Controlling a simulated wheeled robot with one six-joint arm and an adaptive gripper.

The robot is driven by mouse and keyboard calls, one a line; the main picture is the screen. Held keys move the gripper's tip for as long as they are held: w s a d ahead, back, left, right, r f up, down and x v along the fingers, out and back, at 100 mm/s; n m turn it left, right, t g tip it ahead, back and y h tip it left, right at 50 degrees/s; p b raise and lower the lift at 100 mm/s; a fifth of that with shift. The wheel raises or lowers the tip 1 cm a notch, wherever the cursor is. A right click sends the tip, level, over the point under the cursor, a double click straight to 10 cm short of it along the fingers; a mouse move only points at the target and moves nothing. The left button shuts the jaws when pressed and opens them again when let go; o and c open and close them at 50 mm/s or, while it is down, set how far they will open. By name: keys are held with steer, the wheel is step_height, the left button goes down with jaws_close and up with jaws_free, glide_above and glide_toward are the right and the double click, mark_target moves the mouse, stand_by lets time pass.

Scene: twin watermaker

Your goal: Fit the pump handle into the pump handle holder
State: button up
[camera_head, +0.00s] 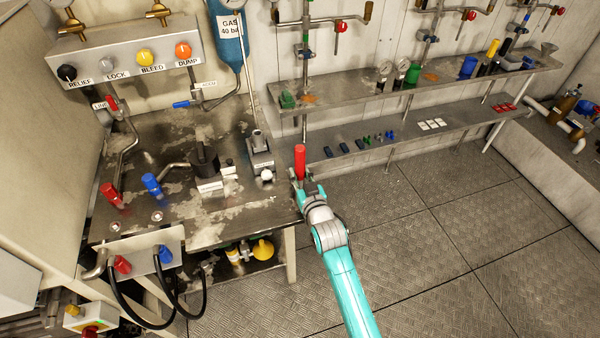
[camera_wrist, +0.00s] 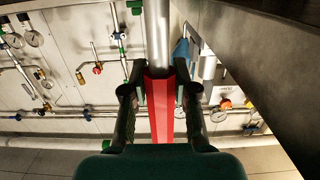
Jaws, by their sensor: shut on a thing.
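My gripper (camera_head: 301,181) is shut on the red grip of the pump handle (camera_head: 299,160), which stands roughly upright at the bench's right edge. In the wrist view the red grip (camera_wrist: 160,108) lies between the two dark fingers (camera_wrist: 160,98), and a silver rod runs on from it away from the gripper. A small grey fixture with an upright tube (camera_head: 258,142) stands on the bench to the left of the handle; it looks like the pump handle holder, but I cannot be sure. The handle appears apart from it.
The worn metal bench (camera_head: 225,230) carries a black knobbed part (camera_head: 204,158) and red and blue levers (camera_head: 152,185). A valve panel (camera_head: 130,50) and a blue gas cylinder (camera_head: 226,35) stand behind. Two wall shelves (camera_head: 400,130) hold small parts at right. The floor (camera_head: 440,240) is clear.

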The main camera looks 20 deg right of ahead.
steer(key=shift+f, duration=0.95)
steer(key=o, duration=1)
steer(key=shift+o, duration=0.2)
steer(key=shift+s+f, duration=0.1)
steer(key=s+r, duration=0.1)
steer(key=s, duration=1)
steer(key=shift+s, duration=0.4)
